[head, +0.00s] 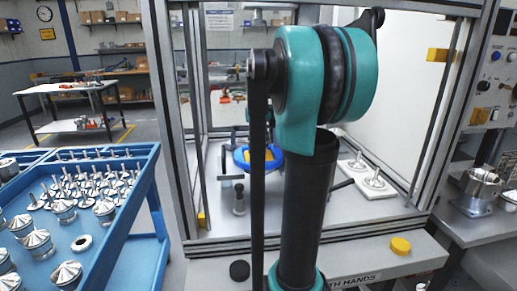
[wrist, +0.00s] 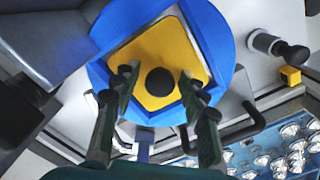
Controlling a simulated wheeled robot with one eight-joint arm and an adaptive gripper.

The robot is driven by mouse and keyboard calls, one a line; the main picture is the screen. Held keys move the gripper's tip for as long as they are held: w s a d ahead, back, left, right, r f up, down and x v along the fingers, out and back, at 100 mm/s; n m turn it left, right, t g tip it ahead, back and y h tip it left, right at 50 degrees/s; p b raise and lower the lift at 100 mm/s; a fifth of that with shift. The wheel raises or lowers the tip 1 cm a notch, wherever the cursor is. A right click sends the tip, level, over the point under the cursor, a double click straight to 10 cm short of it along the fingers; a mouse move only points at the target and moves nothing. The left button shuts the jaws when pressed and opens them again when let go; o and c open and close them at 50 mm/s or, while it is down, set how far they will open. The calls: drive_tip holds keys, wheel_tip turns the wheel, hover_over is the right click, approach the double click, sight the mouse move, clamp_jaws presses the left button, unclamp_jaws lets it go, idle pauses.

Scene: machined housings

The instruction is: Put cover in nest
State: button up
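A blue round-sided fixture that looks like the nest (wrist: 215,40) lies below my gripper in the wrist view, with a yellow square face (wrist: 150,45) inside it. A round black part (wrist: 160,81) shows at the middle of the yellow face. My gripper (wrist: 158,82) has its two fingers apart, one on each side of the black part in the picture. I cannot tell whether they touch it; a gap shows on both sides. The blue fixture (head: 241,161) also shows in the head view, partly hidden by my arm. I cannot make out for sure which part is the cover.
A grey post with a black knob (wrist: 276,44) stands beside the fixture, close to a yellow block (wrist: 290,76). White plates (head: 388,190) with metal parts lie to the right in the enclosure. A blue cart (head: 148,190) holds many metal parts at left. Frame posts surround the enclosure.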

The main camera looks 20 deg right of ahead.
sight(259, 147)
drive_tip(key=shift+r, duration=3.9)
